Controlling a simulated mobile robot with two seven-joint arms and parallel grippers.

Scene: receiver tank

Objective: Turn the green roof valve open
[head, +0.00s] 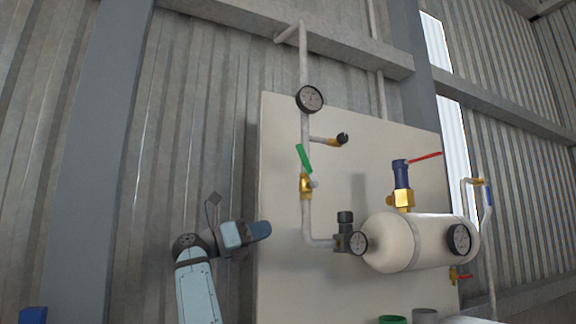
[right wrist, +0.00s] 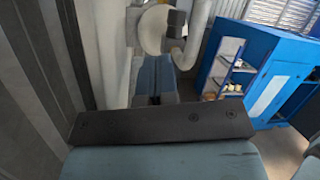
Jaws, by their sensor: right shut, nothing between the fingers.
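The green valve handle (head: 303,157) sits above a brass valve body (head: 306,185) on the white vertical pipe. The handle is slightly tilted, its top leaning left, and runs nearly along the pipe. My right gripper (head: 262,230) is below and to the left of the valve, in front of the panel's left edge, and clear of the handle. Its fingers are shut and empty; they also show in the right wrist view (right wrist: 155,82). The handle cannot be made out in the right wrist view. My left gripper is not in view.
A pressure gauge (head: 310,98) and a side stub with a black knob (head: 342,139) are above the valve. A regulator (head: 346,235) and the white tank (head: 400,245) are at lower right. A blue cabinet (right wrist: 275,75) stands right in the wrist view.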

